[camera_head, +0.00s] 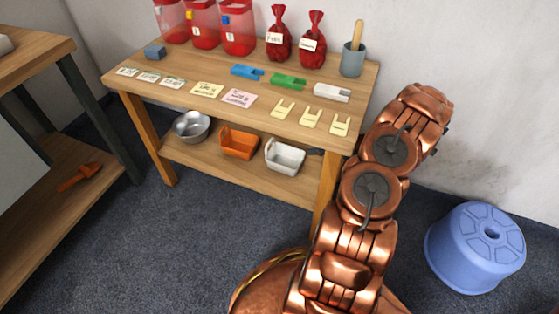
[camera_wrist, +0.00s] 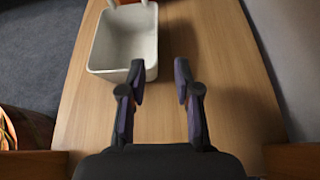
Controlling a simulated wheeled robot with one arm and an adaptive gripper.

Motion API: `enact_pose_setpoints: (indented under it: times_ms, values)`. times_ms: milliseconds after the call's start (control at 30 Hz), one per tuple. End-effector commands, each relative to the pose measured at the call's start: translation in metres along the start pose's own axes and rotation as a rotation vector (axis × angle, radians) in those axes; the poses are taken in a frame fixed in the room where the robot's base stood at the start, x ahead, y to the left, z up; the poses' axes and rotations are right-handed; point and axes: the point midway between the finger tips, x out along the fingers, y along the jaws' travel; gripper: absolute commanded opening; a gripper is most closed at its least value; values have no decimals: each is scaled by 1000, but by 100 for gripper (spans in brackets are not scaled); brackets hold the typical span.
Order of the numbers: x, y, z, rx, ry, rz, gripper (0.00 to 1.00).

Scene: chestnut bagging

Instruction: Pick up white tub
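The white tub (camera_head: 285,156) stands upright and looks empty on the lower shelf of the wooden table. In the wrist view the white tub (camera_wrist: 107,58) lies ahead and to the left, with its open top visible. My gripper (camera_wrist: 160,70) is open and empty. Its left finger overlaps the tub's near right corner in the picture; its right finger is over bare shelf, right of the tub. I cannot tell whether the left finger touches the tub. In the head view only a small dark part of my gripper (camera_head: 315,152) shows, just right of the tub.
An orange tub (camera_head: 239,143) stands left of the white one, then a metal bowl (camera_head: 191,126). The tabletop (camera_head: 190,62) overhead holds bins, red bags, cards and scoops. A table leg (camera_head: 328,185) is near my arm. A blue stool (camera_head: 474,248) stands right. The shelf right of the tub is clear.

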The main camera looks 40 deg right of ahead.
Motion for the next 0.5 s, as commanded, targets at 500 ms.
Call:
enact_pose_setpoints:
  times_ms: [500]
  values:
    - [41, 1, 4, 57, -61, -3, 32]
